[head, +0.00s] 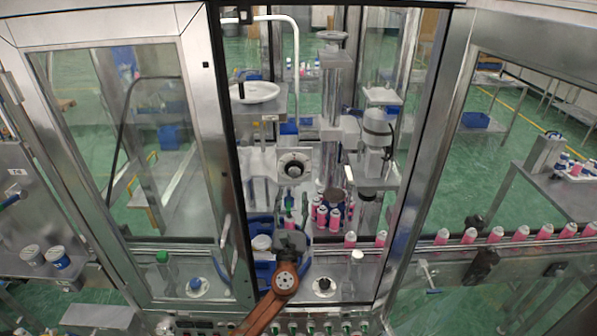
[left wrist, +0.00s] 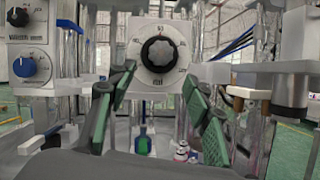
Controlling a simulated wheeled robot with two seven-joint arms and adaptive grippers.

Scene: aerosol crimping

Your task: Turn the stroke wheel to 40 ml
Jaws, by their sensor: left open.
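The stroke wheel is a black lobed knob (head: 294,168) on a white dial plate inside the machine. In the left wrist view the knob (left wrist: 159,53) sits at the upper middle, with a scale around it whose markings are too small to read surely. My left gripper (head: 290,243) reaches in from below in the head view, lower than the dial and apart from it. In the left wrist view its two green-padded fingers (left wrist: 155,98) are spread, one on each side below the knob, with nothing between them. My right gripper is not in view.
A second panel with a blue knob (left wrist: 25,67) stands left of the dial. Clear glass columns and a white block with a brass fitting (left wrist: 247,92) flank the right. Pink cans (head: 469,236) line the conveyor. The glass door frame (head: 212,150) stands left of the opening.

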